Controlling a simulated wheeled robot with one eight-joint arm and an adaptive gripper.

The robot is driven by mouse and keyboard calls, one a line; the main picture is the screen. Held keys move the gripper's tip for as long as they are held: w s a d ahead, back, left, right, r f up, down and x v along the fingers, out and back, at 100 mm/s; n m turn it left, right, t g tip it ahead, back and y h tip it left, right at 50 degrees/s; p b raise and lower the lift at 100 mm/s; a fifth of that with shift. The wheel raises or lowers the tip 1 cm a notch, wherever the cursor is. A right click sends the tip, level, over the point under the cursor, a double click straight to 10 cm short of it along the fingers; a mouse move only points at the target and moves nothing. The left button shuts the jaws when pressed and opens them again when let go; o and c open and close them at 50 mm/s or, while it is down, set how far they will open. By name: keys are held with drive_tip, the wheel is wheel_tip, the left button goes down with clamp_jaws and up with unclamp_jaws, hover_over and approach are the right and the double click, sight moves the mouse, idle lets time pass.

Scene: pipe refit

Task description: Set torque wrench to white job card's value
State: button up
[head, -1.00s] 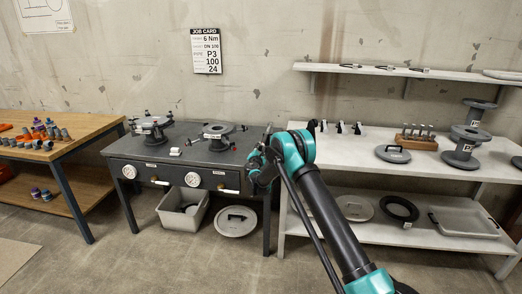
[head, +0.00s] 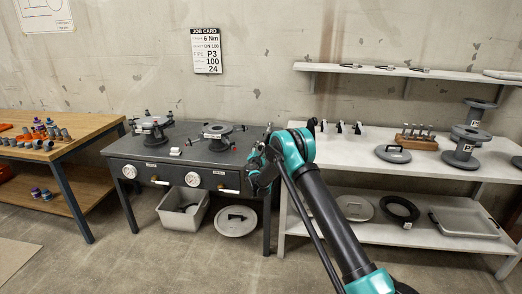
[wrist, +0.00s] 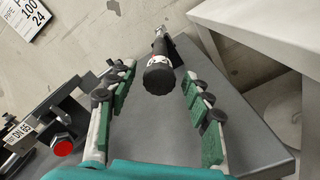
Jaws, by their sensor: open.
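The white job card (head: 206,50) hangs on the wall above the grey bench and reads 6 Nm, DN 100, P3, 100, 24. Its lower corner shows in the wrist view (wrist: 24,17). The torque wrench (wrist: 159,72) is at the right end of the bench, its round black end cap facing my wrist camera, with a pale marked ring behind it. My gripper (wrist: 155,84) is open, with green-padded fingers left and right of the cap and visible gaps on both sides. In the head view my gripper (head: 262,168) hides most of the wrench. The scale setting is unreadable.
The grey bench (head: 190,147) holds two flanged pipe stations with red-tipped parts. A DN 65 label (wrist: 18,133) and a red button (wrist: 62,146) show left of my gripper. A white shelf unit (head: 345,152) stands close on the right. A wooden bench (head: 70,143) is far left.

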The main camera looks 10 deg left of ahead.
drive_tip(key=s, duration=1.1)
drive_tip(key=shift+a, duration=0.2)
drive_tip(key=s+d+r+m+g+h, duration=0.1)
drive_tip(key=d+r+m+h, duration=0.15)
drive_tip(key=d, duration=0.55)
drive_tip(key=s+d+r+m+g+h, duration=0.1)
drive_tip(key=s+d+r+m+g, duration=0.1)
drive_tip(key=d+r+m, duration=0.35)
drive_tip(key=s+d+r+m+g, duration=0.1)
drive_tip(key=s+d+m+g, duration=0.15)
drive_tip(key=s+d, duration=0.45)
drive_tip(key=s+d+m+g, duration=0.2)
drive_tip(key=s+d+m, duration=0.2)
drive_tip(key=d, duration=0.6)
drive_tip(key=s+d+f+m+g, duration=0.1)
drive_tip(key=s+d+m+g, duration=0.2)
drive_tip(key=s, duration=0.6)
drive_tip(key=s+d+f+m, duration=0.1)
drive_tip(key=s+d+m, duration=0.2)
drive_tip(key=s+d, duration=0.35)
drive_tip(key=s+a+f+m+g+y, duration=0.1)
drive_tip(key=s+f+m+y, duration=0.1)
drive_tip(key=s, duration=0.9)
drive_tip(key=s+a+f+m+g+y, duration=0.1)
drive_tip(key=s+f+m+g+y, duration=0.1)
drive_tip(key=s, duration=0.9)
drive_tip(key=shift+s+a+f+m, duration=0.35)
drive_tip(key=shift+f+m, duration=0.3)
drive_tip(key=shift+m, duration=0.4)
